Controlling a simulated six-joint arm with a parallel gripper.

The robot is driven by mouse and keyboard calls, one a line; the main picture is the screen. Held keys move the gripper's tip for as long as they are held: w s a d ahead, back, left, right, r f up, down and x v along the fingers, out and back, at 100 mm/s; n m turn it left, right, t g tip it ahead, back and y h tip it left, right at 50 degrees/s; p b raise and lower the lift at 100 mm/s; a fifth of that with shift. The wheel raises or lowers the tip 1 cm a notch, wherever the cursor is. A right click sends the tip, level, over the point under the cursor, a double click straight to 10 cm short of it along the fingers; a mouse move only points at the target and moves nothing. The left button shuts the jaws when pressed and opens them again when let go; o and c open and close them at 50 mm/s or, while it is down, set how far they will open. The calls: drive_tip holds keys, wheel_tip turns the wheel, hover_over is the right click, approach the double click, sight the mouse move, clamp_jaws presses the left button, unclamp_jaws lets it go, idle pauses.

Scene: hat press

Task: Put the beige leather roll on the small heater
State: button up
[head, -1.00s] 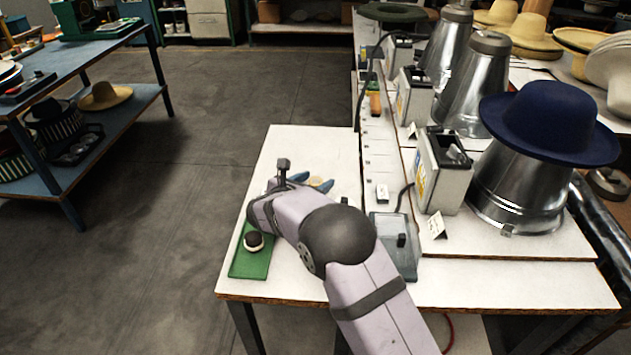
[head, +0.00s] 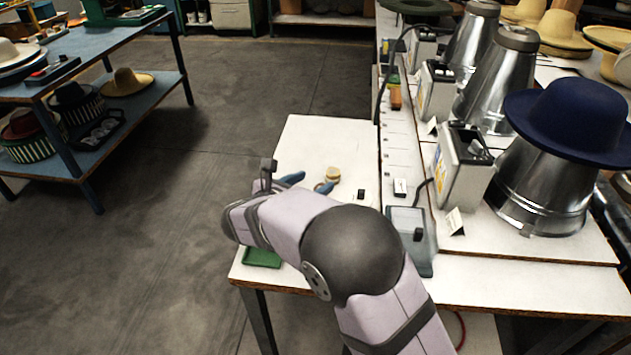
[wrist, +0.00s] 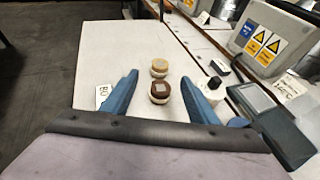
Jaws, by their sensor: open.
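The beige leather roll (head: 332,173) stands on the white bench top, just beyond my fingertips. In the wrist view a pale beige roll (wrist: 159,67) stands a little past the fingertips. Nearer, a roll with a dark brown top and pale side (wrist: 160,90) sits between the blue fingers. My gripper (wrist: 158,77) is open, its fingers apart on either side of that nearer roll; contact cannot be told.
A grey box with warning labels (head: 460,170) and a metal cone bearing a blue hat (head: 570,120) stand to the right. Small black and white blocks lie near the unit. A green tray (head: 262,258) is partly hidden by my arm. The bench's far left is clear.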

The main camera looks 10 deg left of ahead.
idle(0.3)
drive_tip(key=s+d+r+m+g+h+p, duration=0.1)
drive_tip(key=s+d+r+m+g+p, duration=0.15)
drive_tip(key=d+p, duration=0.35)
drive_tip(key=s+d+r+m+g+h+p, duration=0.2)
drive_tip(key=d+r+m+g+p, duration=0.15)
drive_tip(key=d, duration=0.35)
drive_tip(key=s+d+r+m+g+h+p, duration=0.1)
drive_tip(key=s+d+r+m+g+p, duration=0.2)
drive_tip(key=d, duration=0.4)
drive_tip(key=m+y+p, duration=0.1)
drive_tip(key=m+y, duration=1)
drive_tip(key=m, duration=0.7)
approach(333, 173)
drive_tip(key=f, duration=0.2)
drive_tip(key=shift+w+p+x, duration=0.15)
drive_tip(key=shift+p+x, duration=0.65)
drive_tip(key=shift+x, duration=0.95)
drive_tip(key=shift+w+p+x, duration=0.2)
drive_tip(key=shift+p+x, duration=0.55)
drive_tip(key=shift+x, duration=1.05)
drive_tip(key=shift+a+r+t, duration=0.15)
drive_tip(key=shift+t, duration=0.15)
